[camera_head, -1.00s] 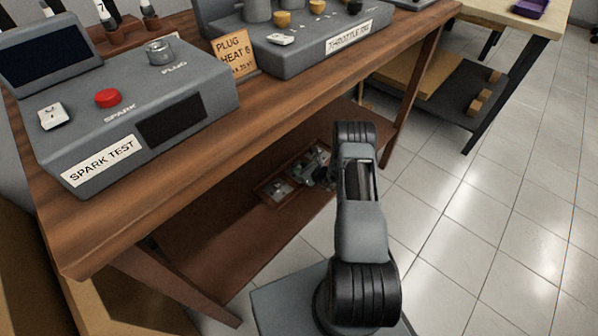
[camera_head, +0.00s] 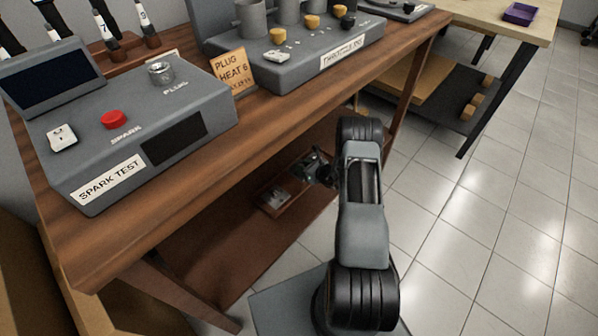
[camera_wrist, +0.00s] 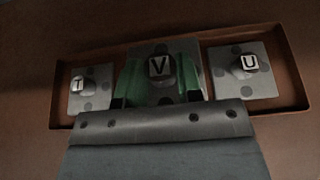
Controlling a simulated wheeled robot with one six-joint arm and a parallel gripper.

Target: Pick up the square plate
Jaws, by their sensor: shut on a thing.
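In the wrist view, a grey square plate (camera_wrist: 148,56) with dark round spots and a raised block marked V is between the green fingers of my gripper (camera_wrist: 160,84). My gripper is shut on this plate. It looks larger than the plates beside it, so it appears raised above the tray (camera_wrist: 60,104). A plate marked T (camera_wrist: 98,98) lies at the tray's left, and one marked U (camera_wrist: 262,86) at its right. In the head view, my gripper (camera_head: 314,168) is small and dark under the bench, above the tray's far end; the held plate is hard to make out there.
The tray sits on the lower shelf (camera_head: 215,245) of a wooden bench (camera_head: 250,120), whose top overhangs my gripper. A spark test box (camera_head: 190,105) and throttle rig (camera_head: 320,55) stand on top. Tiled floor (camera_head: 480,220) is open at the right.

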